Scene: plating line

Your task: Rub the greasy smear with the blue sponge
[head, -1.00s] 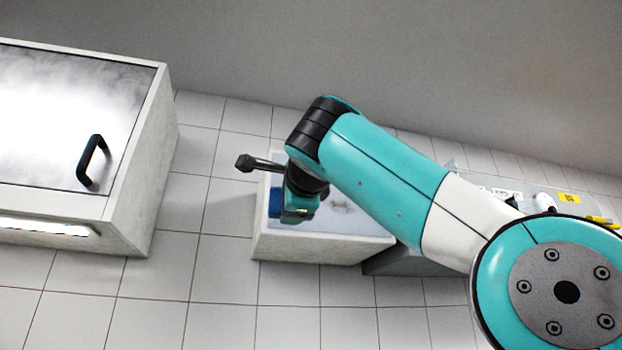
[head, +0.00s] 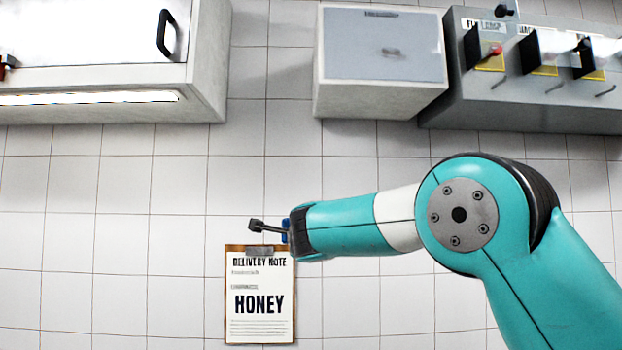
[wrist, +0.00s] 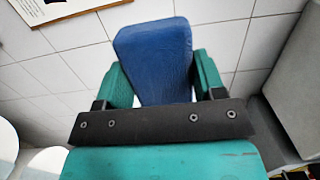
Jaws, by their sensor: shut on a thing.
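The blue sponge (wrist: 152,60) is held between the two green fingers of my gripper (wrist: 160,80) in the wrist view. In the head view only a sliver of blue (head: 285,231) shows beside my wrist, and my arm hides most of the gripper. A small grey smudge, which looks like the greasy smear (head: 391,52), is on the pale front panel of a white box (head: 375,95) on the wall. My gripper is below and left of that box in the head view, well apart from the smear.
A clipboard with a honey delivery note (head: 260,315) hangs just below my gripper. A grey switch panel (head: 540,108) with red and black controls is right of the box. A white cabinet (head: 207,70) with a black handle is upper left. Bare tiled wall lies between.

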